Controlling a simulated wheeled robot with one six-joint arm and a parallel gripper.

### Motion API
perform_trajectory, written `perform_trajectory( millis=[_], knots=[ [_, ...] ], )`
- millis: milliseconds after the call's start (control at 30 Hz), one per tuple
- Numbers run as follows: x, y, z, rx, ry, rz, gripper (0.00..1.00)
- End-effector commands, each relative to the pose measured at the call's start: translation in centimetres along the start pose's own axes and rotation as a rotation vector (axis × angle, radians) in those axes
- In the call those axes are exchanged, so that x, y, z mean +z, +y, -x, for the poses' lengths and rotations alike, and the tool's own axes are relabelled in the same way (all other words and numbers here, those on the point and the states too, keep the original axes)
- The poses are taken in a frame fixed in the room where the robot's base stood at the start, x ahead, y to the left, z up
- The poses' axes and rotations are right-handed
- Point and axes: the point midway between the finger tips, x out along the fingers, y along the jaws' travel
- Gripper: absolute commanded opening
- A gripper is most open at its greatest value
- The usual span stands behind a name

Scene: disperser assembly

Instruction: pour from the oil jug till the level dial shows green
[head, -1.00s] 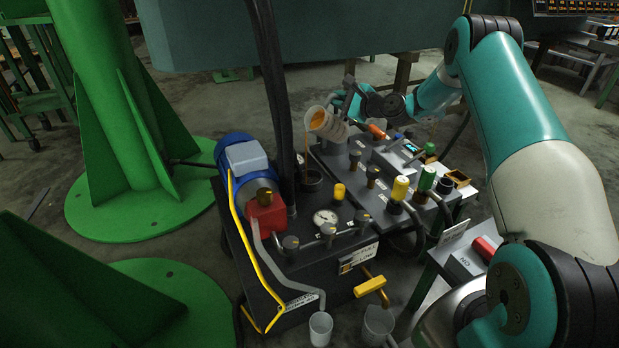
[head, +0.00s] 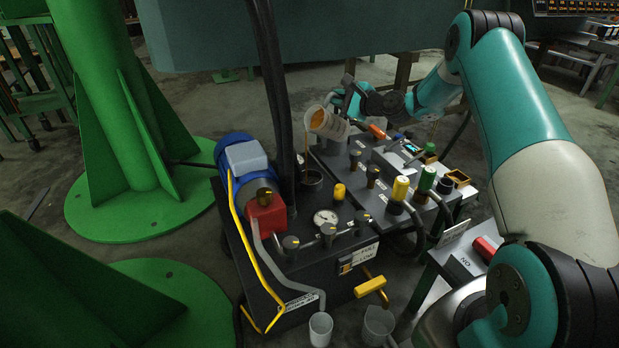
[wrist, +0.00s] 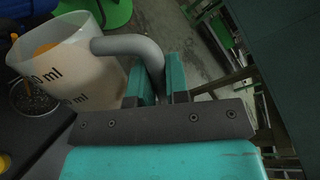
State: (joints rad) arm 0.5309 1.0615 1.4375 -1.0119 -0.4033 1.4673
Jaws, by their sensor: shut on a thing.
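The oil jug (head: 334,127) is a translucent beaker tilted to the left, with orange oil inside. A thin brown-orange stream runs from its lip into the round dark filler opening (head: 311,179) on the black tank. My gripper (head: 350,106) is shut on the jug's grey handle; in the wrist view the teal fingers (wrist: 162,84) clasp the handle (wrist: 130,44). The jug's ml markings show there too. A round white dial (head: 326,217) sits on the tank top, its reading too small to tell.
A panel with several knobs (head: 400,188) lies to the right.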

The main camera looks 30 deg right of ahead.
Motion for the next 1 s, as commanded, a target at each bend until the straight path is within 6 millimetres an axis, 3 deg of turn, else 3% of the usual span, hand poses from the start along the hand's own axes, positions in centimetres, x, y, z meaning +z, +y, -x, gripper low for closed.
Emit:
perform_trajectory(
  millis=[1000],
  knots=[
    [0.43, -0.05, -0.02, -0.001, 0.007, 0.043, 0.0]
  ],
)
